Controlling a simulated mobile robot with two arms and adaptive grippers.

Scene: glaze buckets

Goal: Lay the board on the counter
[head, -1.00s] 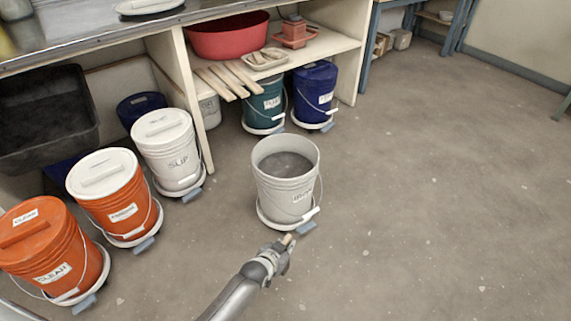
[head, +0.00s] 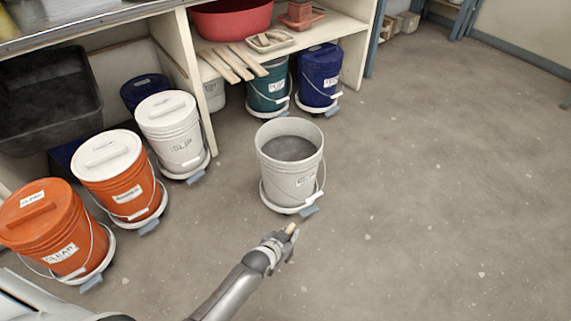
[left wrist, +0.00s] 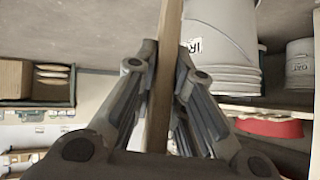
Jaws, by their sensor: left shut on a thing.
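My left gripper (head: 283,243) is low in the middle of the head view, in front of the open grey bucket. It is shut on a wooden board (left wrist: 166,60), seen edge-on between the fingers in the left wrist view. In the head view only a small pale end of the board (head: 291,229) shows; the rest is hidden by the gripper. The counter (head: 75,17) has a metal top and is at the upper left of the head view, away from the gripper. My right gripper is not in view.
An open grey bucket (head: 290,180) stands on a wheeled base on the floor. Orange buckets (head: 120,180) and a white one (head: 175,140) line the counter's front. Several wooden strips (head: 230,66) and a red tub (head: 230,20) are on the lower shelf. The floor at right is clear.

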